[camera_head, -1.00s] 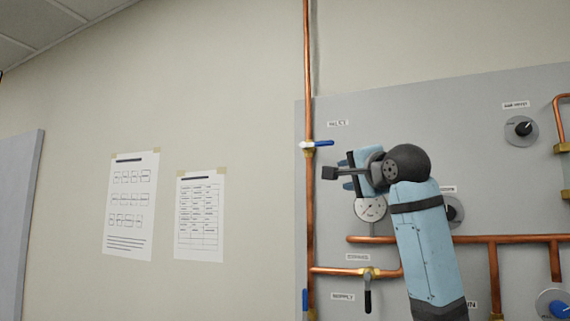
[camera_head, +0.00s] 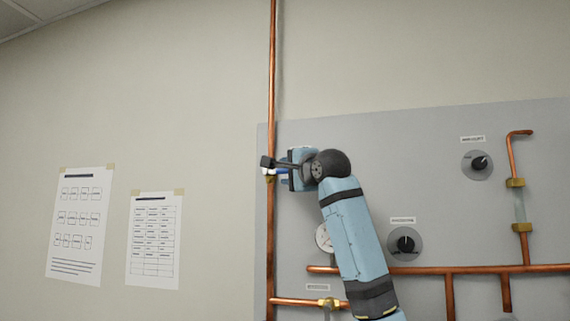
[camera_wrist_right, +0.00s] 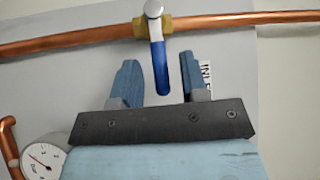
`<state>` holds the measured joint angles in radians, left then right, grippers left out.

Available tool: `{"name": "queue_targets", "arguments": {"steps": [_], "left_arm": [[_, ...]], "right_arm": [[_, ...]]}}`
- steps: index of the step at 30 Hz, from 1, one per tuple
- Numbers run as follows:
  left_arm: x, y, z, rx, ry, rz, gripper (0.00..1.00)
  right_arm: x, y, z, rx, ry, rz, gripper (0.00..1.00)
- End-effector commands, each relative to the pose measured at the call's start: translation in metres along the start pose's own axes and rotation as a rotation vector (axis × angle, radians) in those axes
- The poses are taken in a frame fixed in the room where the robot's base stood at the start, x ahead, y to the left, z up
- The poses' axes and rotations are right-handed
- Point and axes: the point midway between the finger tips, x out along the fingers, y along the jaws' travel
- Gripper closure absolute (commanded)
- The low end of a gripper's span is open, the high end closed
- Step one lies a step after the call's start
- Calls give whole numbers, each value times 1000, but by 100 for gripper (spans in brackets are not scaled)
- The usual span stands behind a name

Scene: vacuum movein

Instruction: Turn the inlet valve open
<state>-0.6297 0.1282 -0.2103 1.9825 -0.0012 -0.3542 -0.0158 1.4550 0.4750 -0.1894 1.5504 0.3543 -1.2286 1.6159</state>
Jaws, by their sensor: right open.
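The inlet valve (camera_head: 270,176) sits on the vertical copper pipe at the panel's left edge, mostly hidden by my right gripper (camera_head: 287,168) in the head view. In the right wrist view its brass body (camera_wrist_right: 138,27) and blue lever handle (camera_wrist_right: 160,68) show clearly. The lever stands across the pipe, at about a right angle to it. My right gripper (camera_wrist_right: 158,62) is open, with one blue finger on each side of the lever and a visible gap to both. My left gripper is not in view.
The INLET label (camera_wrist_right: 208,75) is partly hidden behind one finger. A pressure gauge (camera_wrist_right: 44,160) sits beside the gripper. Lower copper pipes (camera_head: 450,270), a black knob (camera_head: 405,243) and another knob (camera_head: 478,164) are on the grey panel. Two papers hang on the wall to the left.

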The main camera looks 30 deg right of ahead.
Motion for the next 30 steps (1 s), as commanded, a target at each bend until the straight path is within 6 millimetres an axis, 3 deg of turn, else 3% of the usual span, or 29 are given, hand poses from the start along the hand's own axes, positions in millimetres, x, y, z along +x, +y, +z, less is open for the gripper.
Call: {"name": "queue_targets", "arguments": {"steps": [6,14,15,20,30], "left_arm": [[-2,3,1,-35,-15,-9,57],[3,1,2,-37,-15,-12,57],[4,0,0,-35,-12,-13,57],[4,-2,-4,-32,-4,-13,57],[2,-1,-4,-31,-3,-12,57]], "right_arm": [[17,0,0,0,0,0,60],[19,1,0,0,0,-1,60],[19,1,0,0,0,0,62],[18,0,0,0,0,0,99],[19,0,0,-9,-4,11,100]]}}
